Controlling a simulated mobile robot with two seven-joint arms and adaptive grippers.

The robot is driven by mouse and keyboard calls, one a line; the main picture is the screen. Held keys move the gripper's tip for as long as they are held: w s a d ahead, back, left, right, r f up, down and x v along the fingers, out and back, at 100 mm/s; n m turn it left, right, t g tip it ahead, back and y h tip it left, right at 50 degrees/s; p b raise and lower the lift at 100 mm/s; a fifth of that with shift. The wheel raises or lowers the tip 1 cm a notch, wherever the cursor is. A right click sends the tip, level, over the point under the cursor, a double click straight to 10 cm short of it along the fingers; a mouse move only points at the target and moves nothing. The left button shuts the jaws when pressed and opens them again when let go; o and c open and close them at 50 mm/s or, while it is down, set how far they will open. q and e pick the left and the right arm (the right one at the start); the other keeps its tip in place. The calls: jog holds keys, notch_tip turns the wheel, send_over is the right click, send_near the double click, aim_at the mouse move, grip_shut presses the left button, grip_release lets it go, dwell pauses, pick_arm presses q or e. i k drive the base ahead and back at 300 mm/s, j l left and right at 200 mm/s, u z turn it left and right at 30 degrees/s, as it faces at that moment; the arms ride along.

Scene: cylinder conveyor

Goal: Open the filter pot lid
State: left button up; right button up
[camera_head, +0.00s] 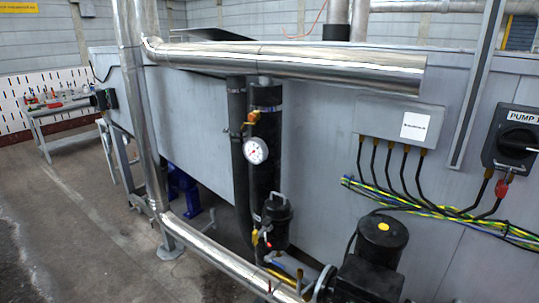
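A black pot (275,222), which looks like the filter pot, hangs on the pipework in the middle of the view. Its black lid (276,203) sits on top and looks closed, with what seems to be a small handle on it. A yellow valve (255,237) and a small red spot show at its lower left. Neither of my grippers is in view.
A shiny horizontal pipe (300,60) runs above the pot, and another (225,255) runs low in front. A pressure gauge (256,150) is above the pot. A black motor (375,260) stands at the lower right. Open floor (90,220) lies left.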

aim_at(278, 209)
jog(key=j+z, duration=0.15)
jog(key=z, duration=0.3)
jog(key=i+j+z, duration=0.1)
jog(key=z, duration=0.4)
jog(key=j+z, duration=0.3)
jog(key=j, duration=0.25)
jog(key=k+j+z, duration=0.1)
jog(key=j+z, duration=0.2)
jog(key=j, duration=0.2)
jog(key=k+j, duration=0.1)
jog(key=j, duration=0.25)
jog(key=j+z, duration=0.15)
jog(key=j, duration=0.25)
jog(key=k+j, duration=0.15)
jog(key=j, duration=0.2)
jog(key=z, duration=0.05)
